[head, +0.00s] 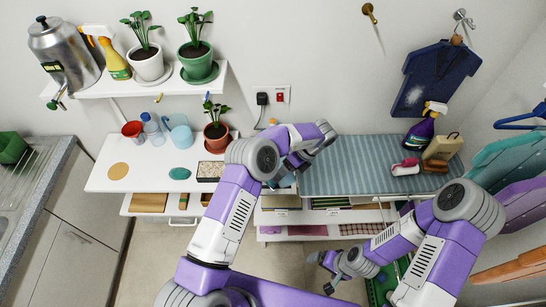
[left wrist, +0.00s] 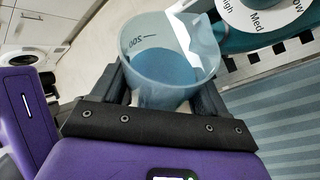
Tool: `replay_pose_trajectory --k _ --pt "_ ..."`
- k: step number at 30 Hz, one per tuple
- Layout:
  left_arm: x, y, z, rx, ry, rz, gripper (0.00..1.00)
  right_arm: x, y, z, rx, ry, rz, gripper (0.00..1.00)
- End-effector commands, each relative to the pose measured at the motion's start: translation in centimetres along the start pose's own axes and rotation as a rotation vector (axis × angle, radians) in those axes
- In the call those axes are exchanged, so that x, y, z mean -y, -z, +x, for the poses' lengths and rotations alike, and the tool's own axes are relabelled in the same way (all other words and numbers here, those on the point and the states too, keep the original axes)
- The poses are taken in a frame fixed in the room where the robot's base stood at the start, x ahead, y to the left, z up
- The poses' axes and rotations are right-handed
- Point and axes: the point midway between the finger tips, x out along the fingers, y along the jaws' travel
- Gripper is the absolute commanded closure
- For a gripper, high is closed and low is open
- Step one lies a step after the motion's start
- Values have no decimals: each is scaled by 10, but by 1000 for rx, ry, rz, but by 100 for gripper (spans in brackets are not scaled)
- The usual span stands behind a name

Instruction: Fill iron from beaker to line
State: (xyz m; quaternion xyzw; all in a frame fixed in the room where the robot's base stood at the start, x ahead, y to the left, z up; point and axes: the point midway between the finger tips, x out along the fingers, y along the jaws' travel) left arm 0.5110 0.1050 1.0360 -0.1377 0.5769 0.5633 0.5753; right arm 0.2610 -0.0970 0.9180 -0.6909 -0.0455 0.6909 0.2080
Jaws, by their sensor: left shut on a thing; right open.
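A clear bluish beaker (left wrist: 150,58) with a 200 mark sits between the fingers of my left gripper (left wrist: 160,88), which is shut on it. Blue shows inside the beaker; I cannot tell the liquid level. A teal body with a white dial (left wrist: 262,14) marked with heat settings, seemingly the iron, is close beyond the beaker at the upper right. In the head view my left gripper (head: 291,168) is by the left end of the ironing board, and my arm hides most of that spot. The iron's fill line is not visible. My right gripper (head: 326,272) is open and empty, low before the shelves.
The striped ironing board (head: 365,165) bears a pink and white item (head: 405,167) and bottles at its right end. A white table (head: 140,178) at left holds a red cup (head: 132,131), a blue jug (head: 180,136) and a potted plant (head: 215,136). Clothes hang at right.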

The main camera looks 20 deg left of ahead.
Motion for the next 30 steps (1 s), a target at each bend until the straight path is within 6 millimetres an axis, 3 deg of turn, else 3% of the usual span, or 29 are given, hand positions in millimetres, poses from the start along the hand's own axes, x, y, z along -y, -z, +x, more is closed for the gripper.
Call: replay_pose_trajectory --k 30 --pt "0 -1 0 -32 -8 22 61 2 0 -4 0 0 0 0"
